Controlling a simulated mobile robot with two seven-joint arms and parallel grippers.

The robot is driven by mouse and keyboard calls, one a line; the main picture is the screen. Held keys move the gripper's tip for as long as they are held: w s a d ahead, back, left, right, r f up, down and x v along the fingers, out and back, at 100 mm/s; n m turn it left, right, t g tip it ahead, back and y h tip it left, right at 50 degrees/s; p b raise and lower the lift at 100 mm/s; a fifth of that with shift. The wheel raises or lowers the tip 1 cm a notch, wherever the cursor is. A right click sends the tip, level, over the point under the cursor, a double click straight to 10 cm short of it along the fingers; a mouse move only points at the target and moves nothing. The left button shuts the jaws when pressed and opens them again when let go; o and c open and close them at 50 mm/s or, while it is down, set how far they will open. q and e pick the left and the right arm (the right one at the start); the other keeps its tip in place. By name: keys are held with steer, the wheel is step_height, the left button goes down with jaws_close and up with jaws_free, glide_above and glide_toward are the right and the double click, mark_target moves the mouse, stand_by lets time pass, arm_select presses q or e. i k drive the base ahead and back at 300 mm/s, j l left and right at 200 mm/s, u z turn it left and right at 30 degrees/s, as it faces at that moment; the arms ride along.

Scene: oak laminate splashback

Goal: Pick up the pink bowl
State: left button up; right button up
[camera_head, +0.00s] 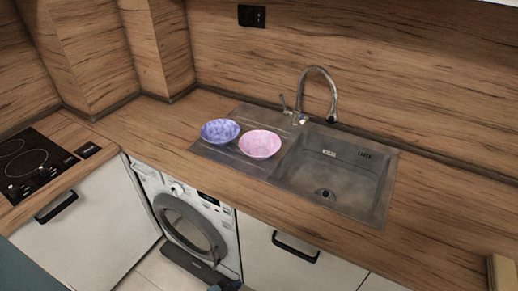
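The pink bowl (260,144) stands upright on the drainboard of the sink, just left of the basin. A blue-purple bowl (220,131) stands close beside it on the left. Neither bowl has a gripper near it. A small dark shape at the bottom edge, below the washing machine, may be part of me, but I cannot make out gripper fingers. Neither of my grippers can be made out in the head view.
The sink basin (338,172) is empty, with a tall curved tap (333,95) behind it. A black hob (30,165) is at the left. A washing machine (190,222) is under the counter. The wooden counter (440,215) is clear at right, except a wooden block (502,272).

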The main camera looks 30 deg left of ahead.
mark_target(260, 145)
steer(key=i+j+z, duration=0.1)
steer(key=j, duration=1)
steer(key=i+j+z, duration=0.15)
steer(key=j, duration=1)
steer(key=k, duration=0.05)
